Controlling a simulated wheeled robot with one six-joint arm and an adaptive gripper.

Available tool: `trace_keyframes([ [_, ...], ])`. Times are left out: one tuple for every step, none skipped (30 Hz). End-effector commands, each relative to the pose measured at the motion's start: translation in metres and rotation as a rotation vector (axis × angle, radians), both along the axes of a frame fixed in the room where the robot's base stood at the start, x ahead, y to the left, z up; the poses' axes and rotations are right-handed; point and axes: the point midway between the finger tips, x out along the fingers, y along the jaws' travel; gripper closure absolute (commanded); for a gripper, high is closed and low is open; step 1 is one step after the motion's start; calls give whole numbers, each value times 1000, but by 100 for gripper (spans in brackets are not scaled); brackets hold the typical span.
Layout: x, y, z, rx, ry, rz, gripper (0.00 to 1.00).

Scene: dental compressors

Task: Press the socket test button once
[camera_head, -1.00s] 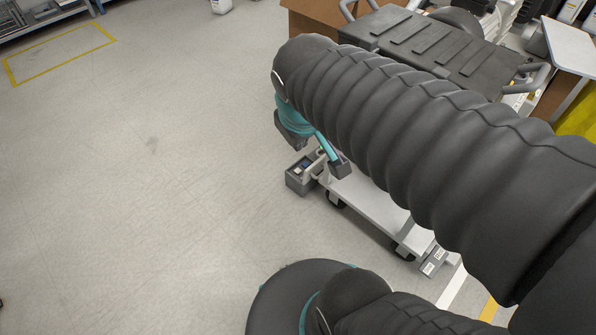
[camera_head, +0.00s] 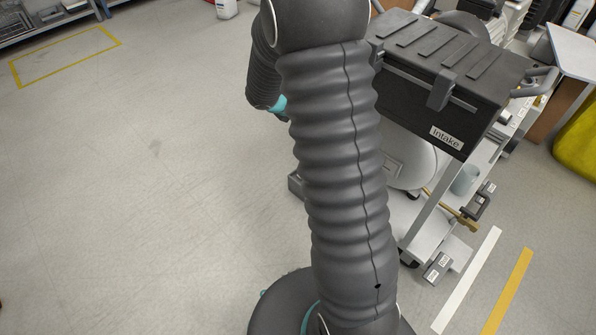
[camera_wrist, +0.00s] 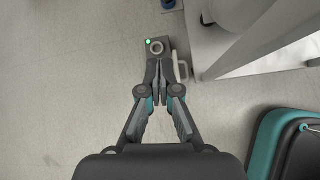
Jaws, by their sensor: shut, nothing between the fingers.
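In the wrist view a small grey socket box (camera_wrist: 165,43) lies just beyond my fingertips, with a lit green lamp and a pale round ring on its face. The ring probably is the test button; I cannot be sure. My gripper (camera_wrist: 158,68) is shut and empty, its fingertips just short of the ring in the picture; I cannot tell whether they touch the box. In the head view only a corner of the grey box (camera_head: 295,185) shows beside my arm, and my gripper's fingers are hidden.
The compressor trolley (camera_head: 415,235) stands right of the box, with a black case (camera_head: 430,85) labelled Intake on top. In the wrist view a pale trolley panel (camera_wrist: 225,40) is close on the right. A yellow object (camera_head: 578,140) is far right. Floor on the left is clear.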

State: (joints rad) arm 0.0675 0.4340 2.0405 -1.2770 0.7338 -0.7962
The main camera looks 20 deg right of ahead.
Motion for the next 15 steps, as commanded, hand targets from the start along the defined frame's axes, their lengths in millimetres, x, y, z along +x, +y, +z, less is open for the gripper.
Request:
trace_keyframes([
  [10, -4, -24, -32, 60, 65, 100],
  [17, -5, -35, -52, 91, 106, 100],
  [25, -7, -51, -78, 136, 163, 100],
  [30, -9, -63, -97, 168, 205, 100],
  [35, -10, -76, -115, 201, 248, 100],
  [42, -11, -92, -139, 245, 304, 100],
  [47, -12, -105, -157, 277, 348, 100],
  [50, -13, -119, -174, 310, 390, 100],
  [56, -13, -136, -195, 351, 448, 100],
  [59, -13, -150, -210, 382, 490, 100],
  [62, -14, -162, -224, 412, 530, 100],
  [65, -14, -179, -241, 448, 581, 100],
  [66, -14, -190, -254, 475, 618, 100],
  [68, -13, -201, -264, 498, 651, 100],
  [70, -13, -214, -277, 526, 693, 100],
])
